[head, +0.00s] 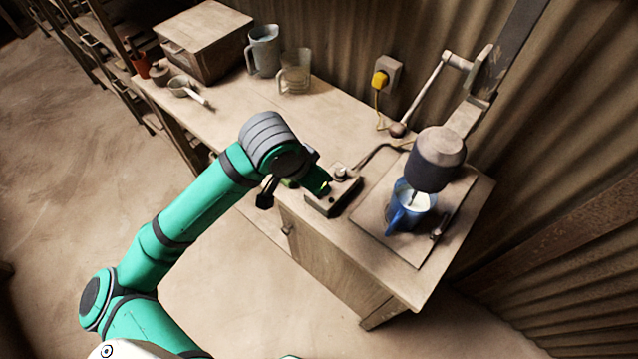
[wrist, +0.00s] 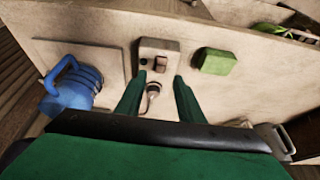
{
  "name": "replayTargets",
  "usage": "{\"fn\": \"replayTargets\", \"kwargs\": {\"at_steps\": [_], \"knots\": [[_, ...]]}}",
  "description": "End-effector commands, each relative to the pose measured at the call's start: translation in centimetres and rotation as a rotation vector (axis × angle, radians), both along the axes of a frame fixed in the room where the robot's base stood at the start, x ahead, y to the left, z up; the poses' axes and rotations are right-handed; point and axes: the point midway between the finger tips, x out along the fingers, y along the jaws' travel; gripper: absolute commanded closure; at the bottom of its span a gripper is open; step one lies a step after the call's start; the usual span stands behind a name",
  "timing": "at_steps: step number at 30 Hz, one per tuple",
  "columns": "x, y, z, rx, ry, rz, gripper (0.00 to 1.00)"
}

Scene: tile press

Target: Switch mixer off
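The mixer (head: 437,160) is a dark motor head on a wall-side arm, over a blue jug (head: 410,208) holding pale liquid. The jug also shows in the wrist view (wrist: 72,90). A small switch box (head: 330,203) sits on the bench left of the jug; the wrist view shows its face (wrist: 158,47) with a brown rocker (wrist: 161,65) and a small dark button. A rounded knob-like part (wrist: 153,88) shows between my fingers. My gripper (wrist: 156,78) is open and empty, its green fingers apart near the box. Whether they touch it cannot be told.
A green block (wrist: 214,61) lies beside the box. A yellow plug (head: 380,79) is in the wall socket.

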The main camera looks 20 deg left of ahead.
Motion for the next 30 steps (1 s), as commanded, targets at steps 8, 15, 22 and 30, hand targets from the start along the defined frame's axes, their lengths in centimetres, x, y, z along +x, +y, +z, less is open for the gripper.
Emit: {"fn": "replayTargets", "kwargs": {"at_steps": [8, 15, 22, 30], "knots": [[-1.7, 0.6, 4.4, 0.001, -0.003, 0.0, 0.66], [-2.3, 0.8, 5.7, 0.0, 0.0, -0.001, 0.66], [-2.3, 0.8, 5.8, 0.0, 0.0, -0.001, 0.66], [-2.3, 0.8, 5.8, 0.0, 0.0, -0.001, 0.66]]}}
